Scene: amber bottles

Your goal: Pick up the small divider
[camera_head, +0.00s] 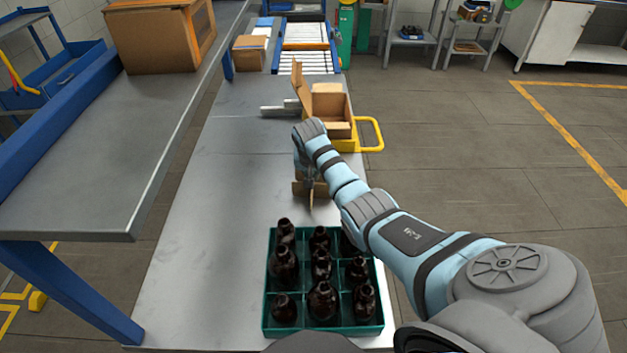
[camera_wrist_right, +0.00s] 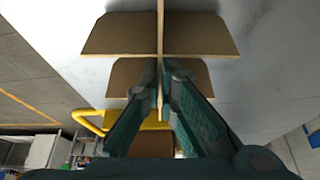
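The small divider (camera_head: 312,193) is brown cardboard, with crossing panels, over the metal table between the tray of bottles and the yellow-handled crate. My right gripper (camera_head: 308,178) is above it, partly hidden by my own arm in the head view. In the right wrist view the fingers (camera_wrist_right: 162,75) are closed onto both sides of the divider's long middle panel (camera_wrist_right: 160,35), with two cross panels spreading to either side. I cannot tell whether the divider rests on the table or is slightly raised. My left gripper is in neither view.
A green compartment tray (camera_head: 268,300) holds several amber bottles (camera_head: 322,300) at the near end. A yellow crate (camera_head: 372,140) with an open cardboard box (camera_head: 330,103) stands beyond the divider. The table (camera_head: 205,220) is clear to the left, beside a raised metal shelf (camera_head: 110,145).

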